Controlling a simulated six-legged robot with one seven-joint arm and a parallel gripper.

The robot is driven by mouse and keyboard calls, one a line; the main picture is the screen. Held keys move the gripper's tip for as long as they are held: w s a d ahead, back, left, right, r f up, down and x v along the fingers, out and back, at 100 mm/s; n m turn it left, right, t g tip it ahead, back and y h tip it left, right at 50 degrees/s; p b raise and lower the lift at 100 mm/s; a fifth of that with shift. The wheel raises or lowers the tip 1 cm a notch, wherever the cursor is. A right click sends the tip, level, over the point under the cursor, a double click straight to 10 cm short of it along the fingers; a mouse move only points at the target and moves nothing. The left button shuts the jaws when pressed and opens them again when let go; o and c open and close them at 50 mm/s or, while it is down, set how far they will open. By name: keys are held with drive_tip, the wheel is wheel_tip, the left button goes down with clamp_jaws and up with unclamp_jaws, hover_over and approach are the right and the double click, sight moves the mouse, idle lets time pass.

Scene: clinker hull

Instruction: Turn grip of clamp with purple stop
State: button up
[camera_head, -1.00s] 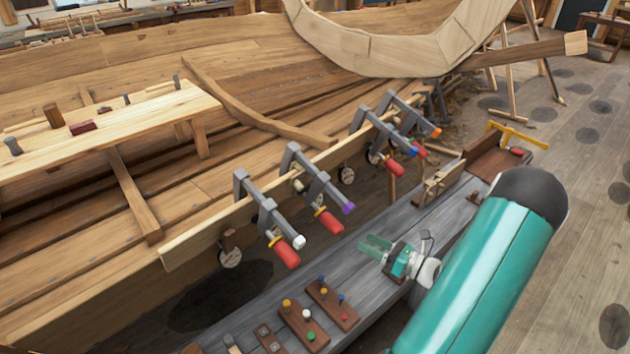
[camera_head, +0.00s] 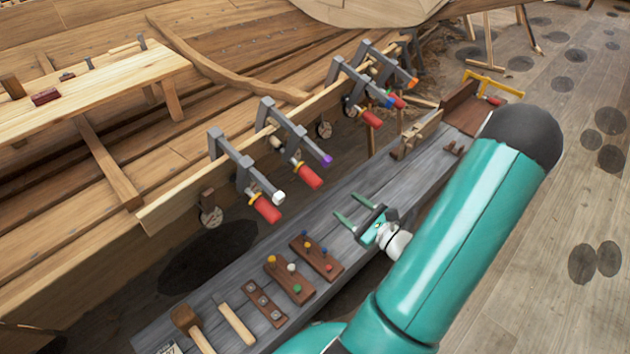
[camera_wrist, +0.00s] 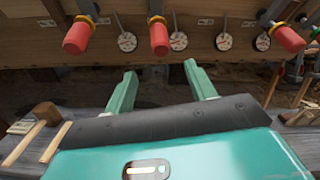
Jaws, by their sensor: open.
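The clamp with the purple stop (camera_head: 327,159) is a grey metal clamp fixed on the hull's plank edge, second from the left in the head view. Its red grip (camera_head: 311,175) hangs at the lower end of its screw. My gripper (camera_head: 350,207) is open and empty over the grey bench, below and to the right of that grip, apart from it. In the wrist view, my two green fingers (camera_wrist: 160,70) are spread, and a red grip (camera_wrist: 158,38) shows beyond and above the gap between them. It appears to be the same grip by its order; its stop is out of view there.
A white-stop clamp (camera_head: 278,197) stands to the left; blue-stop (camera_head: 389,103) and orange-stop (camera_head: 412,84) clamps stand to the right. The grey bench (camera_head: 225,290) holds pegged wooden blocks (camera_head: 290,279), a mallet (camera_head: 187,320) and a yellow-framed tool (camera_head: 493,84).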

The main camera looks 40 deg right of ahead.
sight(315, 182)
drive_tip(key=w, duration=1.3)
drive_tip(key=shift+w+a, duration=0.1)
drive_tip(key=shift+w, duration=0.25)
drive_tip(key=c, duration=1)
drive_tip(key=shift+m+g+y, duration=0.3)
drive_tip(key=shift+m+y, duration=1)
drive_tip(key=shift+y, duration=0.4)
